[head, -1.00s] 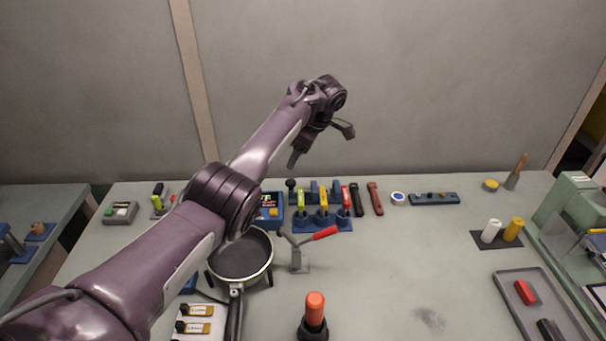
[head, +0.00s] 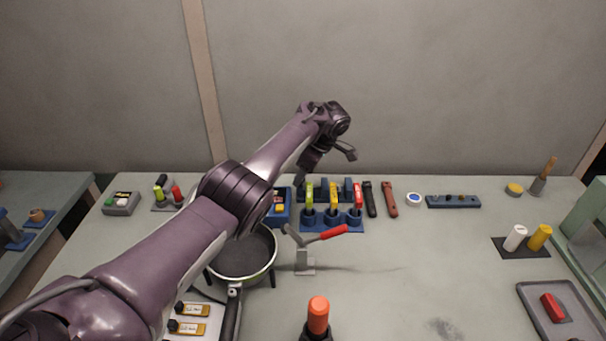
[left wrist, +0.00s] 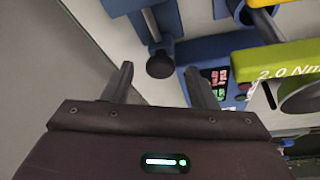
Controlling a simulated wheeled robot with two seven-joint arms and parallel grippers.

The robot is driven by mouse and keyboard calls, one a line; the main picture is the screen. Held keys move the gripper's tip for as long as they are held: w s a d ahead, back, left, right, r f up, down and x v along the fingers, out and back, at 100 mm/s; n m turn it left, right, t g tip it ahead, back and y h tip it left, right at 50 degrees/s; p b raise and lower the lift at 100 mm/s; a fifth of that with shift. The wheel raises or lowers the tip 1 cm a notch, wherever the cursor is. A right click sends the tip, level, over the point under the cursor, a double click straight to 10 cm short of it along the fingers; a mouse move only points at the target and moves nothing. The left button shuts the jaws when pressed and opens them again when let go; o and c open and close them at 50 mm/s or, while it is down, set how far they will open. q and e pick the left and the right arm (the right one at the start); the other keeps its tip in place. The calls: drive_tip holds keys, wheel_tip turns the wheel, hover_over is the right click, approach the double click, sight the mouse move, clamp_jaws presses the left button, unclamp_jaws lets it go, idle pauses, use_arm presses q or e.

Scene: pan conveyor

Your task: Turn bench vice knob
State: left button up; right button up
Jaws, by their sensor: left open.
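My left gripper (head: 325,168) is above the back of the bench, fingers pointing down, open and empty. In the left wrist view, a dark round knob (left wrist: 160,65) on a grey rod shows just beyond the gap between the two open fingertips (left wrist: 159,82). I see no contact. The rod runs beside a blue body (left wrist: 208,52), apparently the bench vice. In the head view, blue parts (head: 328,184) show behind the upright tools, below the gripper. The knob is hidden there behind a finger. My right gripper is not in view.
Several coloured tools in a blue stand (head: 333,224) are close in front of the gripper. A pan (head: 246,254) and a red-handled clamp (head: 304,262) stand nearer. An orange-topped handle (head: 318,316) is at the front. The bench's middle right is clear.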

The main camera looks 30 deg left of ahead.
use_arm(q)
drive_tip(key=shift+a+f, duration=0.15)
drive_tip(key=shift+f, duration=0.25)
